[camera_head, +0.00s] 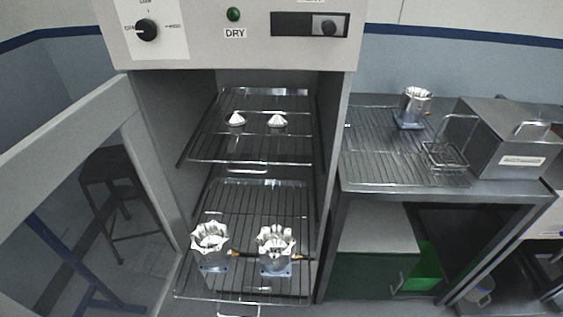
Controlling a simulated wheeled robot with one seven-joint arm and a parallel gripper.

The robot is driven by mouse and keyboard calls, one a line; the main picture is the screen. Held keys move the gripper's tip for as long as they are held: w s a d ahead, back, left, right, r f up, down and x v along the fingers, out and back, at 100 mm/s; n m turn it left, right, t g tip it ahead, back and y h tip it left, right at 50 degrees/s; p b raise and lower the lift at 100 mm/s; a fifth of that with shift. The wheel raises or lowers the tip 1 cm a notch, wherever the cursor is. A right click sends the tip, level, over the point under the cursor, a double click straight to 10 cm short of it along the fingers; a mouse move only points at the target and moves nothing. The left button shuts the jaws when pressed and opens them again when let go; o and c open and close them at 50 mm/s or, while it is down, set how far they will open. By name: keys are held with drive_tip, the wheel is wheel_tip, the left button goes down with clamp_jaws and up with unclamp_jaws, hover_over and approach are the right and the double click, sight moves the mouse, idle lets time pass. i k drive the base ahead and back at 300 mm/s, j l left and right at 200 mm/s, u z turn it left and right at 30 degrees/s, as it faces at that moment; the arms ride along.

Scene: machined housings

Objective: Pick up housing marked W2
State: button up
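Several machined metal housings are in view, and I cannot read a W2 mark on any of them. One silver housing with a crown-like rim (210,247) stands upright at the left of the cabinet's lower wire rack (250,200). A similar housing (276,250) stands to its right, apart from it. Both show small orange-tipped fittings at their sides. A third housing (412,108) stands on the wire-topped bench at the right. My gripper is not in view.
The cabinet door (60,150) stands open at the left. The upper rack (250,153) holds two small white cones (235,119) above the lower rack. A wire basket (446,152) and metal box (505,140) are on the bench. A stool (108,165) shows behind the door.

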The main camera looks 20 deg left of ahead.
sight(210, 244)
drive_tip(key=u, duration=1.55)
drive_tip(key=i, duration=0.4)
